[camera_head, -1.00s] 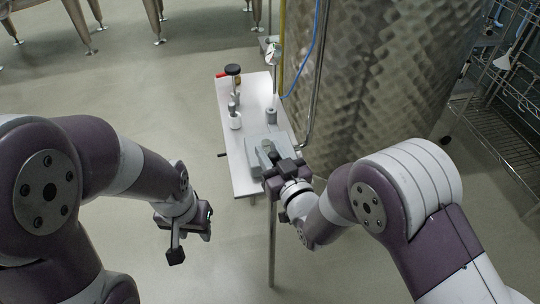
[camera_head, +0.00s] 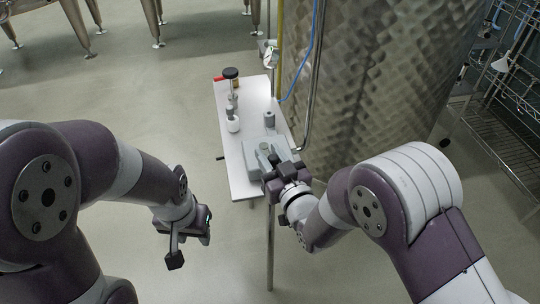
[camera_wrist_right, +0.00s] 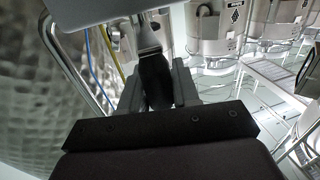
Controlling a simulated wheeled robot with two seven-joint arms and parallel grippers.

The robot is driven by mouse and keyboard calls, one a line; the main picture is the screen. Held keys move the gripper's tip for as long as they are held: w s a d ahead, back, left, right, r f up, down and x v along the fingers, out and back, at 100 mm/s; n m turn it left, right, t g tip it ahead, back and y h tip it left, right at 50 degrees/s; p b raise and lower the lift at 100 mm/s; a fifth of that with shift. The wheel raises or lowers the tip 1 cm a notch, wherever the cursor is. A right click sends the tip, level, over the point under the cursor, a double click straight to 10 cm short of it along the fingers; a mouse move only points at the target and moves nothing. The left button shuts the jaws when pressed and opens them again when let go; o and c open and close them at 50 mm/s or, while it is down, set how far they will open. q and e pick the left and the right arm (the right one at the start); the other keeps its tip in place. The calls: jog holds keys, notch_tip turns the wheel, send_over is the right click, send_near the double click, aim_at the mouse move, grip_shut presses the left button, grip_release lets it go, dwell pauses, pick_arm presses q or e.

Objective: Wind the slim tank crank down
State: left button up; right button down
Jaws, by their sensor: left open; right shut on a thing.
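My right gripper (camera_head: 272,167) is at the near right edge of a small white table, over a grey box-like mechanism (camera_head: 256,149). In the right wrist view its fingers are shut on a black crank handle (camera_wrist_right: 156,82), with a metal stem (camera_wrist_right: 149,40) beyond it. In the head view the gripper largely hides the handle, so the crank's angle is unclear. My left gripper (camera_head: 188,240) is open and empty, over the floor left of the table. A large dimpled steel tank (camera_head: 365,75) stands right behind the table. Which tank the crank serves is not clear.
The white table (camera_head: 241,172) also carries a black-topped post (camera_head: 231,73), a white pot (camera_head: 233,125) and a short grey cylinder (camera_head: 269,119). A blue hose (camera_head: 312,55) runs beside the tank. A wire rack (camera_head: 500,140) stands right.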

jog(key=shift+r, duration=0.1)
dwell(0.4)
jog(key=c, duration=0.9)
grip_release()
jog(key=shift+w, duration=0.1)
jog(key=v, duration=1.2)
jog(key=shift+s+d, duration=0.15)
jog(key=shift+s, duration=0.15)
